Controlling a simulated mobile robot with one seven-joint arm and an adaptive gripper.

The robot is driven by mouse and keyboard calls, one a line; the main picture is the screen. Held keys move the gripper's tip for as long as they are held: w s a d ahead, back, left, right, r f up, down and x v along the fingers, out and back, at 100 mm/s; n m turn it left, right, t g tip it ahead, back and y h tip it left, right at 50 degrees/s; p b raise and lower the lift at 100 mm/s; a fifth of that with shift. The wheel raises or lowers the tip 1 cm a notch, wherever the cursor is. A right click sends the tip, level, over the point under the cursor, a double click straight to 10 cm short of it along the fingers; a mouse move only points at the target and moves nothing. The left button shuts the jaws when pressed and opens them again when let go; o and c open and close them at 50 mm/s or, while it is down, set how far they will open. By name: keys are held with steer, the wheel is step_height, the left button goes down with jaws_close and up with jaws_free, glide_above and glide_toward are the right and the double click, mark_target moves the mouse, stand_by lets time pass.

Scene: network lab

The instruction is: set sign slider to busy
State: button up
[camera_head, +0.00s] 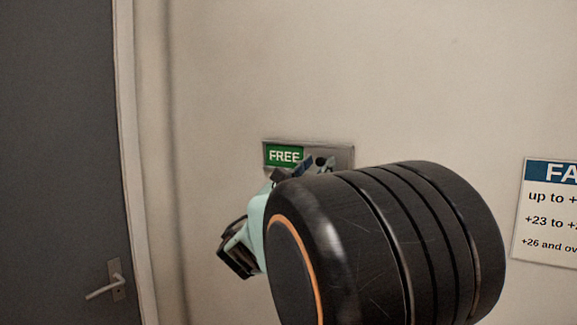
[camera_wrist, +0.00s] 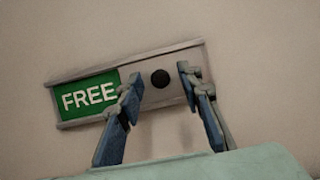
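The sign (camera_head: 343,153) is a grey metal plate on the wall, and its left half shows a green panel with "FREE" (camera_head: 284,156). In the wrist view the sign (camera_wrist: 150,76) looks tilted, and the green "FREE" panel (camera_wrist: 85,96) is at its left. A round black knob (camera_wrist: 160,78) sits on the grey slider cover (camera_wrist: 148,97) right of the green panel. My gripper (camera_wrist: 157,83) is open in front of the sign, one finger on each side of the knob, with gaps on both sides. In the head view my gripper (camera_head: 307,165) is partly hidden by my arm.
A dark door (camera_head: 55,130) with a lever handle (camera_head: 105,288) is at the left, with a pale frame. A printed notice (camera_head: 550,210) hangs on the wall at the right. The wall around the sign is bare.

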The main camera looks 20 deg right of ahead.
steer(key=shift+c, duration=0.6)
jaws_close()
steer(key=w+a+p, duration=0.1)
steer(key=w+a, duration=0.1)
steer(key=w, duration=0.1)
steer(key=w+a+p, duration=0.1)
steer(key=w+a, duration=0.2)
steer(key=w+a+p, duration=0.1)
steer(key=w+a, duration=0.1)
steer(key=w, duration=0.1)
steer(key=shift+w+a+r, duration=0.15)
steer(key=shift+w+a, duration=0.2)
steer(key=shift+a, duration=0.05)
steer(key=shift+o, duration=0.6)
jaws_free()
steer(key=shift+w+a, duration=0.1)
steer(key=shift+w, duration=0.05)
